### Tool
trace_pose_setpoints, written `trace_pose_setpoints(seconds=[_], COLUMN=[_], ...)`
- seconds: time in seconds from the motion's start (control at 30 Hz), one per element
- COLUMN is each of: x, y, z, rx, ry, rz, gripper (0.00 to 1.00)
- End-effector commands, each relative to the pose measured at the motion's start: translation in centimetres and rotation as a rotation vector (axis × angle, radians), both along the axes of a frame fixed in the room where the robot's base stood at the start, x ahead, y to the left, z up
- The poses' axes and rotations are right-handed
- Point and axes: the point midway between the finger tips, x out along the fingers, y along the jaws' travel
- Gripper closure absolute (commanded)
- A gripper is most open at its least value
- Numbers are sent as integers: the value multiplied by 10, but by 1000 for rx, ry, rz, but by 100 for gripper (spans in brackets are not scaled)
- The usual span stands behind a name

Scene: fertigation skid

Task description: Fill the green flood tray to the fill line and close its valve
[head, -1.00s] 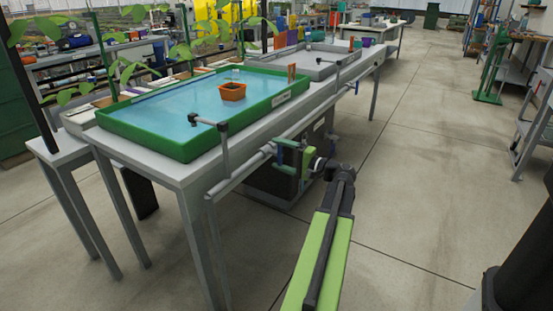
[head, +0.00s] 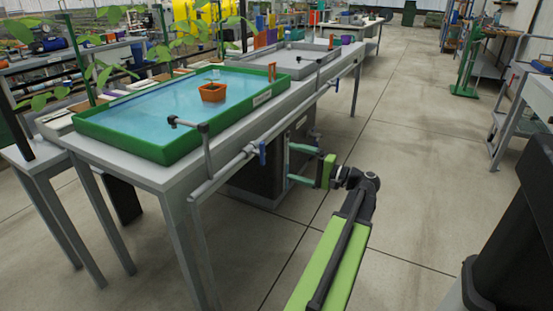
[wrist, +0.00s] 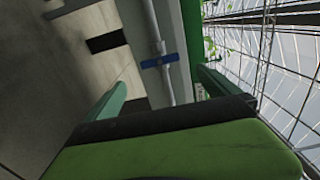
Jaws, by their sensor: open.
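The green flood tray (head: 165,153) stands on the near end of the bench with blue water across its floor. An orange pot (head: 212,92) sits in the water. I cannot make out the fill line. A dark spout (head: 189,124) hangs over the tray's near edge; no stream is visible. The blue valve handle (head: 262,153) is on the grey pipe along the bench front. In the wrist view the handle (wrist: 158,61) lies crosswise to the pipe. My gripper (head: 298,165) is open and empty, to the right of the handle and apart from it.
A grey tray (head: 283,66) with its own spout (head: 320,63) is farther along the bench. A dark box (head: 258,180) stands under the bench. Leafy plants (head: 140,60) stand behind the green tray.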

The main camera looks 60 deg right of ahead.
Motion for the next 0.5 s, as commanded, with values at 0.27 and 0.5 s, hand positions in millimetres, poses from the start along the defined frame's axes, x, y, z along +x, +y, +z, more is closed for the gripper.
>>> trace_pose_setpoints(seconds=[0.27,0.5], x=[-42,-45], y=[0,0], z=[0,0], rx=[0,0], ry=[-1,0], rz=[0,0], gripper=[0,0])
